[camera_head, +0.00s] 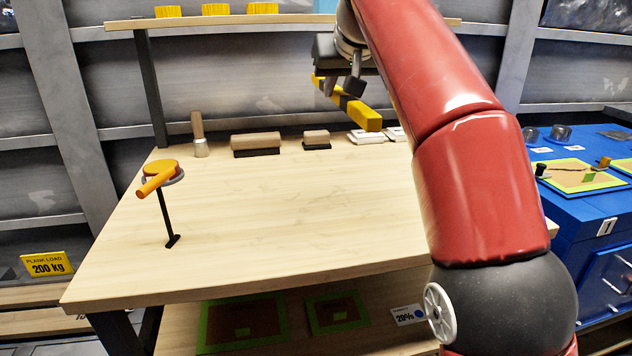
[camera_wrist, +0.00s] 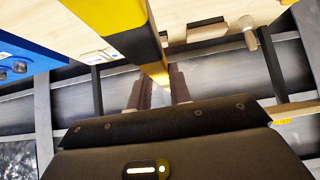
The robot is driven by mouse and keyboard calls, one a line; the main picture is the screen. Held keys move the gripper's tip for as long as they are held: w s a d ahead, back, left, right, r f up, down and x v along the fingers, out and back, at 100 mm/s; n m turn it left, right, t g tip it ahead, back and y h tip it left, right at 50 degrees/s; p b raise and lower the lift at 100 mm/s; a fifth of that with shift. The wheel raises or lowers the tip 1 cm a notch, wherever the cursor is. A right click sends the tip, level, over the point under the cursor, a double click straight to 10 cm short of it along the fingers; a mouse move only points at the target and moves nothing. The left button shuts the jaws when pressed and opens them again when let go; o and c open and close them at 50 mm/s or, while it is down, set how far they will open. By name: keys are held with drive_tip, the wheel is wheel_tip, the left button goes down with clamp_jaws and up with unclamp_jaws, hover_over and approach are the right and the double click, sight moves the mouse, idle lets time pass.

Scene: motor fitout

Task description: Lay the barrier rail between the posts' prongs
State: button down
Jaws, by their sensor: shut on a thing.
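In the wrist view the rail (camera_wrist: 133,43) runs from the top edge down between the fingers of my gripper (camera_wrist: 160,89). I cannot make out the pronged posts for certain. Small dark and orange uprights (camera_head: 604,163) stand by a green-edged board on the blue cabinet at right. My red arm hides part of the bench and cabinet.
An orange disc-and-handle piece on a black stem (camera_head: 161,178) stands at the bench's left. A brush (camera_head: 199,136), brown blocks (camera_head: 256,144) and white pieces (camera_head: 366,136) line the back. The bench's middle is clear. The blue cabinet (camera_head: 575,212) stands at right.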

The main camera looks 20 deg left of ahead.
wheel_tip(320, 180, down, 15)
drive_tip(key=b, duration=0.7)
drive_tip(key=shift+f+b, duration=0.1)
drive_tip(key=shift+b, duration=0.3)
drive_tip(key=shift+f+b, duration=0.65)
drive_tip(key=shift+f, duration=1.65)
drive_tip(key=c, duration=1.7)
unclamp_jaws()
drive_tip(key=shift+f, duration=0.2)
drive_tip(key=shift+c, duration=0.2)
drive_tip(key=o, duration=0.5)
drive_tip(key=shift+c, duration=0.2)
